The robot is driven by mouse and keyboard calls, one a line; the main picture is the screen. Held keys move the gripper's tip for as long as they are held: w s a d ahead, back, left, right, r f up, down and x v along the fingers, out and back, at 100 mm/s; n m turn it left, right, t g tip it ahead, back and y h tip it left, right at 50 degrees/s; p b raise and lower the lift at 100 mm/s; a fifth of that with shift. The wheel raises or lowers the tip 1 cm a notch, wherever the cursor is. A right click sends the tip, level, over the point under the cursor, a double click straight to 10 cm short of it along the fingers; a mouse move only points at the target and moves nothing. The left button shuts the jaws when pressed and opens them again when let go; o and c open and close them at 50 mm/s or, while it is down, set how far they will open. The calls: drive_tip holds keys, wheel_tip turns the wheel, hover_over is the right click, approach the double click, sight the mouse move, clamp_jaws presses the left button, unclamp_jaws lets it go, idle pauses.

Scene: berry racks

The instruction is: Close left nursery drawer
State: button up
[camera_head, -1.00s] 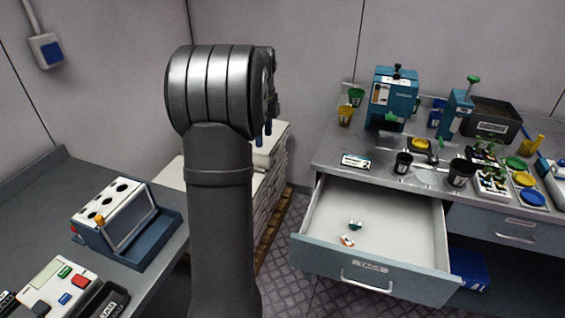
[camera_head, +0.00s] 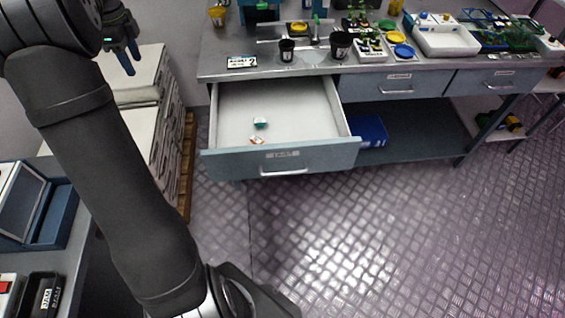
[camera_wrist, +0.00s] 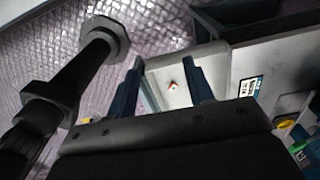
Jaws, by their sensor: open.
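The left nursery drawer (camera_head: 232,163) is pulled out from the bench in the head view. Its front is grey-blue with a label and a bar handle (camera_head: 284,172). Two small items, one teal (camera_head: 260,122) and one white and orange (camera_head: 256,140), lie inside it. My gripper (camera_head: 126,62) is at the upper left of the head view, up and to the left of the drawer and apart from it. In the wrist view the two dark blue fingers of my gripper (camera_wrist: 165,78) are spread, with the open drawer (camera_wrist: 182,62) showing beyond them.
Two more drawers (camera_head: 395,85) to the right are shut. Cups, trays and plants crowd the bench top (camera_head: 215,68). A stack of white sacks (camera_head: 140,105) on a pallet stands left of the drawer. A blue bin (camera_head: 372,131) is on the lower shelf. The floor in front is clear.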

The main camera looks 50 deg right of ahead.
drive_tip(key=shift+r, duration=0.15)
drive_tip(key=c, duration=0.4)
wheel_tip(320, 180, up, 4)
drive_tip(key=shift+f, duration=0.15)
clamp_jaws()
drive_tip(key=s+d+f+m+t+y, duration=0.25)
drive_tip(key=s+d+m, duration=0.35)
drive_tip(key=s, duration=0.7)
drive_tip(key=s+d+f+m+t+y, duration=0.1)
drive_tip(key=s+d+m+y, duration=0.4)
drive_tip(key=s, duration=0.8)
drive_tip(key=s+a+r+m+t+h, duration=0.15)
drive_tip(key=s+m+t+h, duration=0.35)
drive_tip(key=s+m, duration=0.7)
drive_tip(key=s+r+m+t+h, duration=0.3)
drive_tip(key=s+m+t, duration=0.35)
drive_tip(key=s, duration=1.15)
wheel_tip(320, 180, down, 34)
drive_tip(key=n+t, duration=0.1)
drive_tip(key=n, duration=0.1)
drive_tip(key=w+d+f, duration=0.1)
drive_tip(key=w, duration=0.5)
drive_tip(key=w+d+f, duration=0.1)
drive_tip(key=w, duration=0.6)
drive_tip(key=shift+w+d+f+y, duration=0.15)
drive_tip(key=shift+d+f+y, duration=0.2)
drive_tip(key=shift+d, duration=0.05)
